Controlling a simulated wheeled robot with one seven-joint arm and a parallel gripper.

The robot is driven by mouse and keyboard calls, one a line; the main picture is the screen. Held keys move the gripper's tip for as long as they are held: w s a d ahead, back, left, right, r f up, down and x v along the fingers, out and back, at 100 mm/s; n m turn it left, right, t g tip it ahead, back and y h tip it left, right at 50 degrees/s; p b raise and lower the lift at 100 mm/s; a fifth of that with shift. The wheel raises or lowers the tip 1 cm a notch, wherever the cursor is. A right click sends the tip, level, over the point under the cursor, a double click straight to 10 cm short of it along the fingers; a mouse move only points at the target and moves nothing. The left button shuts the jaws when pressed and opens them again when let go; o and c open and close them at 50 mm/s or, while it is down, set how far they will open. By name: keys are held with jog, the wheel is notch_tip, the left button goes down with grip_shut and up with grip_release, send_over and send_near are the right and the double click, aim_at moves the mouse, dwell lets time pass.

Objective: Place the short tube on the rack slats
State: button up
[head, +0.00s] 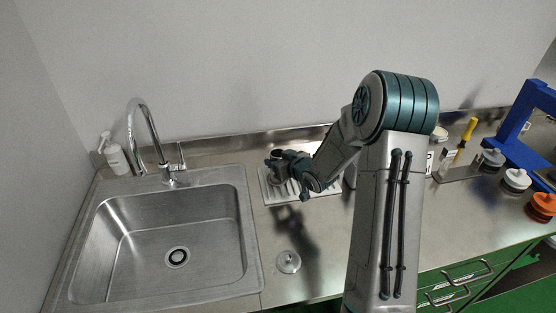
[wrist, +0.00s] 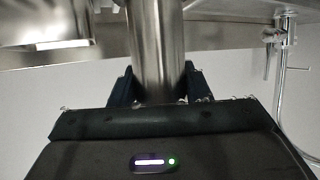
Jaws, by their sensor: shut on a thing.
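The short tube (head: 277,154) is a grey metal cylinder, upright in the head view above the left part of the rack. My gripper (head: 280,168) is shut around it. In the wrist view the shiny tube (wrist: 157,45) stands between the two dark fingers (wrist: 158,88). The rack (head: 278,194) is a pale slatted tray on the steel counter, right of the sink. My gripper and forearm hide part of its slats. I cannot tell whether the tube's lower end touches the slats.
The sink (head: 150,245) and tap (head: 150,135) are left of the rack. A small metal lidlike piece (head: 288,262) lies on the counter in front. A yellow-handled tool (head: 467,131), a blue frame (head: 525,125) and an orange piece (head: 542,205) are at the right.

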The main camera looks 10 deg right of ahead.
jog(key=shift+f, duration=0.1)
jog(key=o, duration=1.2)
